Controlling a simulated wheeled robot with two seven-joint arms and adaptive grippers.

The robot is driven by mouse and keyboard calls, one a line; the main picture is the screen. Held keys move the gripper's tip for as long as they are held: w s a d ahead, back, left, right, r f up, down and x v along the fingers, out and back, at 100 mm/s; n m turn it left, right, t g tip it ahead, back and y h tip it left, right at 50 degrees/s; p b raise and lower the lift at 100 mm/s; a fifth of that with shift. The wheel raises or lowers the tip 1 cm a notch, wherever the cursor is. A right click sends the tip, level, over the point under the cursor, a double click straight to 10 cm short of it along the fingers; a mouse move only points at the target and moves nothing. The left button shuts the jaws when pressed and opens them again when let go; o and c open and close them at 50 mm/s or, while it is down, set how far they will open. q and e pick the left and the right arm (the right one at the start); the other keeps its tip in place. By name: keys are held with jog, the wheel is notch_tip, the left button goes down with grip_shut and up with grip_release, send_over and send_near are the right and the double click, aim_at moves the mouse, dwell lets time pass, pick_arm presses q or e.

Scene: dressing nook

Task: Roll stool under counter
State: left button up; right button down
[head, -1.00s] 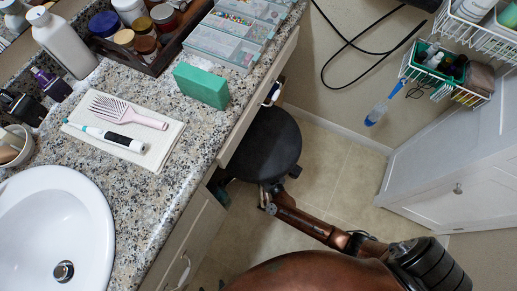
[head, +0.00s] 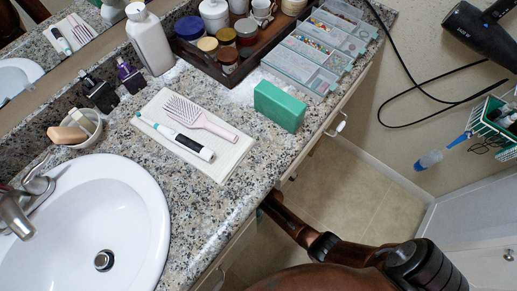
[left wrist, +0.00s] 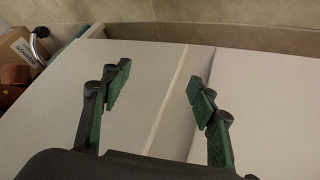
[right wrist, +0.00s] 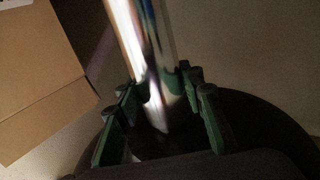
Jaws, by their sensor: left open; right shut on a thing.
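In the right wrist view, my right gripper (right wrist: 158,88) is shut around the stool's shiny chrome post (right wrist: 150,50). A dark round part of the stool (right wrist: 265,120) shows behind the fingers; I cannot tell whether it is seat or base. In the head view the stool is out of sight, and my right arm reaches in below the edge of the speckled granite counter (head: 225,195), its gripper hidden there. My left gripper (left wrist: 160,88) is open and empty in the left wrist view, in front of white panels (left wrist: 150,65).
A cardboard box (right wrist: 40,80) stands near the right gripper. The counter holds a sink (head: 120,215), a green block (head: 279,106), a brush on a towel and a tray of jars. A hair dryer (head: 478,32) and its cord hang on the wall. Floor (head: 340,190) beside the counter is clear.

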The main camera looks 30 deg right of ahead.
jog(key=shift+w+a, duration=0.2)
jog(key=c, duration=1.6)
grip_release()
jog(key=o, duration=0.3)
jog(key=shift+d, duration=0.1)
jog(key=shift+o, duration=0.2)
jog(key=shift+s, duration=0.1)
jog(key=v, duration=0.7)
jog(key=shift+s, duration=0.15)
